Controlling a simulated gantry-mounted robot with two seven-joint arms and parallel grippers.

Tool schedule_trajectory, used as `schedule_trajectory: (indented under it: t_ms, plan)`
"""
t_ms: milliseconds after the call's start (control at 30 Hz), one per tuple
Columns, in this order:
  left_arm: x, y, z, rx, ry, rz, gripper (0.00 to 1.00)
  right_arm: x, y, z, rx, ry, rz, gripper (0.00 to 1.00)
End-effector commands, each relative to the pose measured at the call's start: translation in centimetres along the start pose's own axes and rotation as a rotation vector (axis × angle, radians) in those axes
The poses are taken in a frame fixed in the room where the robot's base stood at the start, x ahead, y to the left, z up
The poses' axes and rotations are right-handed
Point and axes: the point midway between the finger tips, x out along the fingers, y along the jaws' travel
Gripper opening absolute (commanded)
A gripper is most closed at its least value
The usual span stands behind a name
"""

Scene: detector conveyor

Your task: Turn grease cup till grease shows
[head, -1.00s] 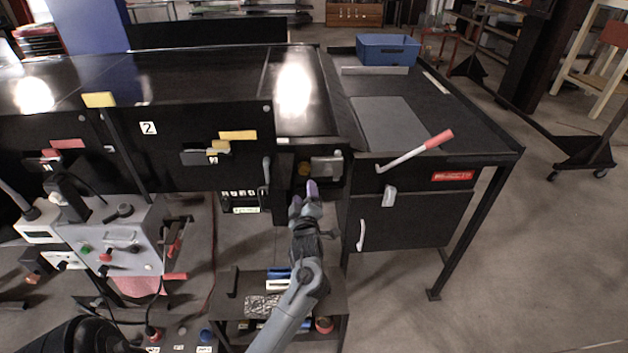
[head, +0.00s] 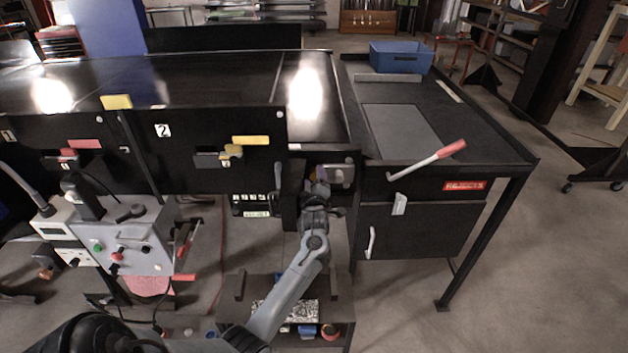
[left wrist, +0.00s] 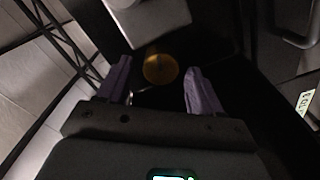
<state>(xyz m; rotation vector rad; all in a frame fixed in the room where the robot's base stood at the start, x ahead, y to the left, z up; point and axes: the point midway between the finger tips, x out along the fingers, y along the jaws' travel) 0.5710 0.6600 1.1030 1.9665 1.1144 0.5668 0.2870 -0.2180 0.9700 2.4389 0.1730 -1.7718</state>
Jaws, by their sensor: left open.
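The grease cup, a round brass-coloured cap (left wrist: 160,69), shows in the left wrist view just beyond and between my left gripper's fingertips. My left gripper (left wrist: 157,82) is open, with its two purple fingers apart on either side of the line to the cap; I see no contact. In the head view my left gripper (head: 318,183) is at the conveyor's front end, and it hides the cap there. Whether grease shows on the cup cannot be made out. My right gripper is not in view.
A grey metal block (head: 341,176) sits beside the cup; it also shows in the wrist view (left wrist: 150,18). A red-handled lever (head: 428,159) sticks out to the right. A grey control box (head: 128,240) stands left. A low shelf (head: 338,290) lies below my arm.

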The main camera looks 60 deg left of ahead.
Motion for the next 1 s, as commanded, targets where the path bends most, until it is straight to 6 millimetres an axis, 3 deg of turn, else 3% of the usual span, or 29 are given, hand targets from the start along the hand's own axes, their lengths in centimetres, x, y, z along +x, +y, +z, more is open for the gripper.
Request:
schedule_trajectory:
  t_ms: [167,533,1000]
  plan:
    - [0.0,0.0,0.0,0.000,0.000,0.000,0.66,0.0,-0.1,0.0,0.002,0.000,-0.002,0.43]
    - [0.0,0.0,0.0,0.000,0.000,0.000,0.10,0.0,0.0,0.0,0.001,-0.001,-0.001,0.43]
    - [0.0,0.2,-0.1,0.126,-0.001,0.000,0.10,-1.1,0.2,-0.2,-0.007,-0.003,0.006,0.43]
